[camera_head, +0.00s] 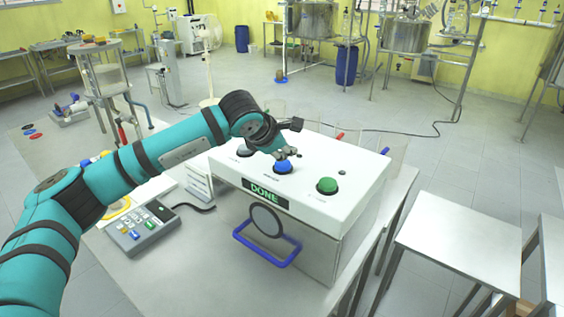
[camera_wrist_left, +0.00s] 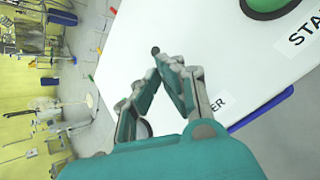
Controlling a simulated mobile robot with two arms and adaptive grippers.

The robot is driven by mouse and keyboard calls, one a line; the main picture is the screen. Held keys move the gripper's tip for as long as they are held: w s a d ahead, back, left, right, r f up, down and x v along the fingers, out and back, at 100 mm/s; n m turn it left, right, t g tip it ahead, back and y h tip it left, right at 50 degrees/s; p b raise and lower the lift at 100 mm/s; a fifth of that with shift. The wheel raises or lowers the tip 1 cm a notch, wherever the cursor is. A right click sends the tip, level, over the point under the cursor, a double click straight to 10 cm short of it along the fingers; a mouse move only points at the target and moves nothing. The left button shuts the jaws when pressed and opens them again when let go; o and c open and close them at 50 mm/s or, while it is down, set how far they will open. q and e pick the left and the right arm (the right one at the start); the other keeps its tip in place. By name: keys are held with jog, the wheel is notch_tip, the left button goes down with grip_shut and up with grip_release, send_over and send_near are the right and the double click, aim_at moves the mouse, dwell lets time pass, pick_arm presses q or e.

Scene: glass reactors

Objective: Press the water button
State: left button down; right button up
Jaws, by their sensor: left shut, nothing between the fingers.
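A white box-shaped machine (camera_head: 345,215) stands on the metal table, with a small display reading DONE (camera_head: 265,193) on its front. Its top has a blue button (camera_head: 283,168), a green button (camera_head: 327,186) and another button to the left, partly behind my arm. My left gripper (camera_head: 287,154) is shut and empty, its tips just above or at the blue button; I cannot tell if they touch. In the left wrist view the shut fingertips (camera_wrist_left: 157,62) hide the blue button, beside a label ending in "ER" (camera_wrist_left: 218,104). The green button (camera_wrist_left: 268,6) is at the top edge there.
A grey keypad device (camera_head: 142,230) sits on the table left of the machine. An empty metal table (camera_head: 460,245) is at the right.

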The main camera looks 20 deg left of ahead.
aim_at(285, 163)
pick_arm(q)
jog(key=shift+r, duration=0.15)
notch_tip(285, 163, up, 6)
jog(key=shift+f+p, duration=0.15)
jog(key=shift+p, duration=0.65)
jog(key=shift+s+f, duration=0.1)
